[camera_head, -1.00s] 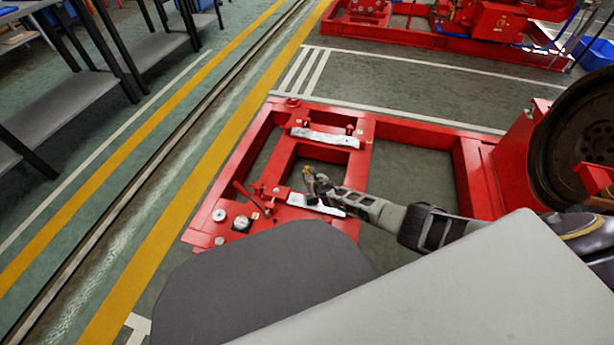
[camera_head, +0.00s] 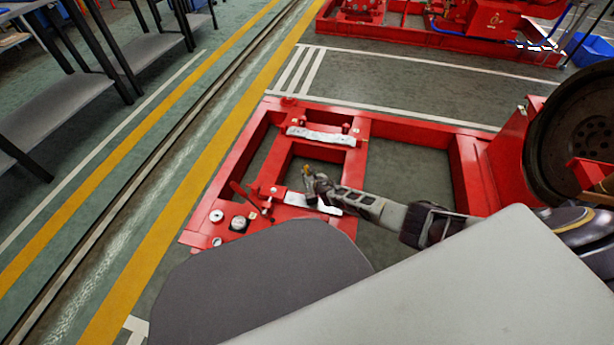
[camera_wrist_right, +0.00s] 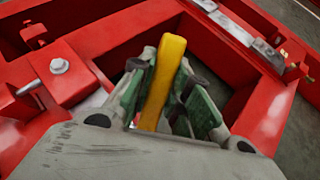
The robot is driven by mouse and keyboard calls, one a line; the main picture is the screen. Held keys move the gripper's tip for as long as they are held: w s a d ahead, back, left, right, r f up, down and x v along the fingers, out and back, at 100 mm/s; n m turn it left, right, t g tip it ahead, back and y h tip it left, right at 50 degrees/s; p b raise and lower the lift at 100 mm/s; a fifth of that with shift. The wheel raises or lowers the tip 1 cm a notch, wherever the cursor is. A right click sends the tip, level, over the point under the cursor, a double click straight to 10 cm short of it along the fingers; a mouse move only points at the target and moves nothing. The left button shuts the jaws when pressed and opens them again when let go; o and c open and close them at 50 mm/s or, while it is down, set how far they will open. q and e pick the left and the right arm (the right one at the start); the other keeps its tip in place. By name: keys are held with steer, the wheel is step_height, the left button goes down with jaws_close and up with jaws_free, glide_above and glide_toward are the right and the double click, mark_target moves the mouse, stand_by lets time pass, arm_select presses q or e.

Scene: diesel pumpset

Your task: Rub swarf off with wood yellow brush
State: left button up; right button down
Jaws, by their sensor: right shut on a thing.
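My right gripper (camera_head: 316,187) reaches in from the right over the red frame (camera_head: 369,150). It is shut on the yellow brush handle (camera_wrist_right: 164,80), which stands up between its fingers in the right wrist view. The brush's lower end is hidden by the gripper. A pale metal pad (camera_head: 322,136) lies on the far crossbar of the frame. A second pale pad (camera_head: 296,199) lies on the near crossbar, close beside and partly under the gripper. I cannot make out separate swarf on either pad. My left gripper is not in view.
A large dark flywheel (camera_head: 575,140) stands at the right. Grey shelves (camera_head: 70,100) are at the left. The striped floor between is clear.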

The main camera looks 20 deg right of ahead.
steer(key=shift+s+d+f, duration=0.1)
steer(key=shift+s+d, duration=0.05)
steer(key=shift+s+d, duration=0.2)
steer(key=shift+d, duration=0.15)
steer(key=shift+r, duration=0.2)
stand_by(0.4)
